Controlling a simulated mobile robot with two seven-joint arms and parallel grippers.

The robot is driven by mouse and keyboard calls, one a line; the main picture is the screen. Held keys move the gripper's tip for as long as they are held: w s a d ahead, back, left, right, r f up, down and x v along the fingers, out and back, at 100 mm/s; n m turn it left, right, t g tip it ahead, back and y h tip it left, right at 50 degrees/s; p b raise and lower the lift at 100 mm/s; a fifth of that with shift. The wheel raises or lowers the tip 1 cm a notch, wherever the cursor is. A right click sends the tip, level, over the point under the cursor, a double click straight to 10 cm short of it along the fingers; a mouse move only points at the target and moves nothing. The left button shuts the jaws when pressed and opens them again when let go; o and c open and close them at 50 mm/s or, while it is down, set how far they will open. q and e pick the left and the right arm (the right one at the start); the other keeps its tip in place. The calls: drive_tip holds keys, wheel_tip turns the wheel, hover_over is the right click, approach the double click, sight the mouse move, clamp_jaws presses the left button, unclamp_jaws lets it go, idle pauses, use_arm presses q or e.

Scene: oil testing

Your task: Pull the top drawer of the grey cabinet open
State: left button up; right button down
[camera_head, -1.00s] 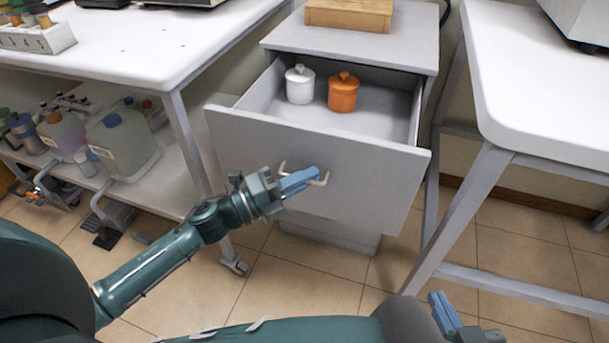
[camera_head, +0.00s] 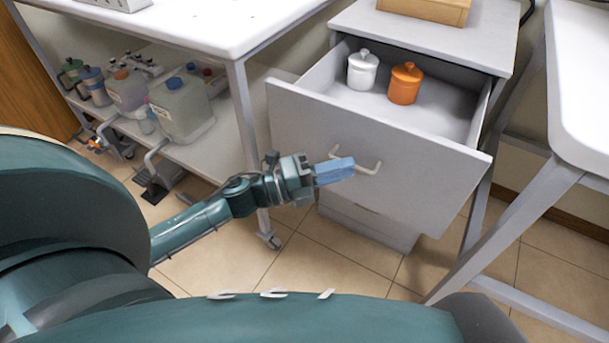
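The grey cabinet (camera_head: 450,40) stands right of centre. Its top drawer (camera_head: 300,107) is pulled well out, with its inside showing. A white lidded jar (camera_head: 362,70) and an orange lidded jar (camera_head: 404,84) stand upright in it. The pale bar handle (camera_head: 368,169) is on the drawer front. My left gripper (camera_head: 338,171) is at the handle, its blue fingers overlapping the handle's left and middle part in the picture. The fingers look close together, but whether they grip the bar or stand just in front of it is unclear. My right gripper is out of view.
A white bench (camera_head: 210,30) with a lower shelf of bottles and a jug (camera_head: 182,108) stands left of the cabinet. Another white table (camera_head: 590,110) stands close on the right. A wooden box (camera_head: 430,10) is on the cabinet top. Tiled floor (camera_head: 320,262) is clear in front.

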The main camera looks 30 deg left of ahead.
use_arm(q)
drive_tip(key=v, duration=1)
drive_tip(key=shift+a+f, duration=0.1)
drive_tip(key=shift+a, duration=0.05)
